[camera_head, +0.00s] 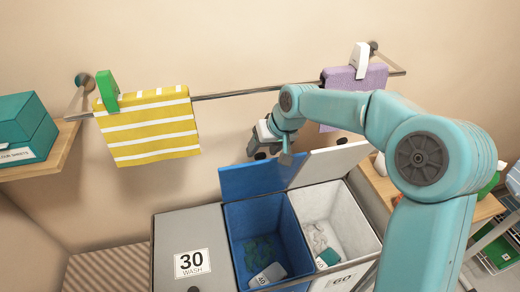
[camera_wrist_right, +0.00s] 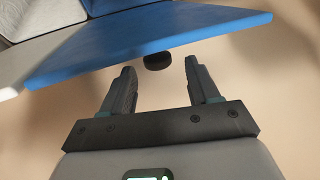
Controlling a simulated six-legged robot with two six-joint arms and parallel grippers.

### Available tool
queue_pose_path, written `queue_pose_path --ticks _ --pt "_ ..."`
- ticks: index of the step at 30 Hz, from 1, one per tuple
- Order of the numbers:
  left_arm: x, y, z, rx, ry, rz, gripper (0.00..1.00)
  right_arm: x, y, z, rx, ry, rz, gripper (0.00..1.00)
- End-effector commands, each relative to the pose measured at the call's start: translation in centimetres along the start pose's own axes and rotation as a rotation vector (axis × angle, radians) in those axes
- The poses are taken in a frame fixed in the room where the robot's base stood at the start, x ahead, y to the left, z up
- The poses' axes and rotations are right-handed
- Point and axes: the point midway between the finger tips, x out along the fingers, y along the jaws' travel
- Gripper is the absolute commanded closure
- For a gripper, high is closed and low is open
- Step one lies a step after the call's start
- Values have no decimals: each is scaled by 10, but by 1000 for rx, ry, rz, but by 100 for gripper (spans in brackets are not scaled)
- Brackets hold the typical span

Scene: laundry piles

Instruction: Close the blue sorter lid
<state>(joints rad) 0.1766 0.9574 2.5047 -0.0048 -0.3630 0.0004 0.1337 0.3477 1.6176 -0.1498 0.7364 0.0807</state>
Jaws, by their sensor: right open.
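The blue sorter lid (camera_head: 250,181) stands open, raised at the back of the blue bin (camera_head: 233,242). My right gripper (camera_head: 268,155) is at the lid's upper edge, on the wall side, with its fingers partly hidden. In the right wrist view the blue lid (camera_wrist_right: 150,38) spans the top of the picture. A dark round knob (camera_wrist_right: 157,61) at its edge lies between and beyond the open fingertips (camera_wrist_right: 158,72). The fingers are apart and hold nothing; I cannot tell whether one touches the lid. My left gripper is out of view.
The white lid (camera_head: 332,163) also stands open over the white bin (camera_head: 337,214). The grey lid (camera_head: 187,242) is shut. Behind, a rail (camera_head: 240,92) carries a striped yellow towel (camera_head: 150,128) and a purple towel (camera_head: 352,85), close to my right arm.

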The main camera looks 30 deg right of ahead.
Motion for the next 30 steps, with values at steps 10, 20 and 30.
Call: queue_pose_path --ticks 10,20,30 --pt "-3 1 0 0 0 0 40 25 0 -1 0 0 0 40" --pt "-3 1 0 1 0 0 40 25 0 -2 1 1 0 98" --pt "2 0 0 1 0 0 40 27 0 -1 -2 9 0 100"
